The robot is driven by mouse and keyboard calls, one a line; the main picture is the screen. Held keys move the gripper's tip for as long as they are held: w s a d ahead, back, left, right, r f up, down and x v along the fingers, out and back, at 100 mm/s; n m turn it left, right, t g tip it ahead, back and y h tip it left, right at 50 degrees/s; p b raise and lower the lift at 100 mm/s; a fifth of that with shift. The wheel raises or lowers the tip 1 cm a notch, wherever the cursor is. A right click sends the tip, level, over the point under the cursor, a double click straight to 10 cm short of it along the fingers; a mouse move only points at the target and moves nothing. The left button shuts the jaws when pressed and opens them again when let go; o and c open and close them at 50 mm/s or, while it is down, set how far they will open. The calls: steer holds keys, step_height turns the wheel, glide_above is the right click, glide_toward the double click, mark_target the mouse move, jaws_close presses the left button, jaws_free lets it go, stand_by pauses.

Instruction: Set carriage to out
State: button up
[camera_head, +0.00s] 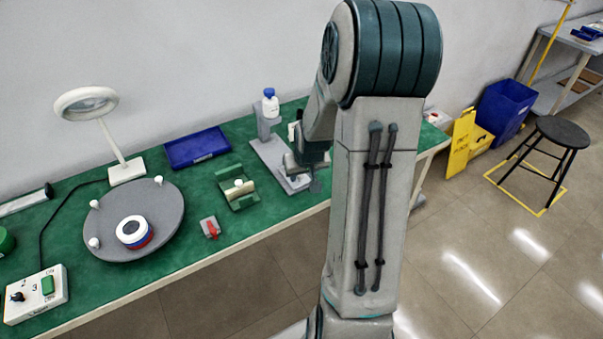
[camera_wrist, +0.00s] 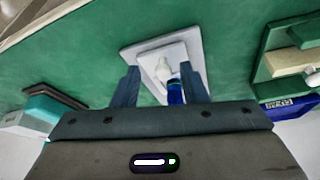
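A light grey stand with a flat base plate (camera_head: 268,153) is on the green bench, partly hidden by my arm. A white bottle with a blue cap (camera_head: 270,103) is on top of its column. In the wrist view a pale plate (camera_wrist: 190,42) lies ahead of my gripper (camera_wrist: 160,78). A white rounded knob (camera_wrist: 163,70) and a blue piece (camera_wrist: 175,92) show between the fingers. The fingers are apart, and I cannot tell whether they touch anything. My gripper (camera_head: 315,183) is over the plate's right side in the head view. I cannot tell for certain which part is the carriage.
A green fixture with a cream bar (camera_head: 243,192) stands left of the stand, with a blue tray (camera_head: 196,147) behind. A grey turntable (camera_head: 110,235), a red switch (camera_head: 211,229) and a control box (camera_head: 36,295) are further left. A stool (camera_head: 562,132) stands at right.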

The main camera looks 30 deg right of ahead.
steer(key=shift+a, duration=0.1)
steer(key=shift+r, duration=0.5)
steer(key=p+v, duration=0.1)
steer(key=v, duration=1.2)
steer(key=shift+s, duration=0.2)
steer(key=shift+a+f, duration=0.1)
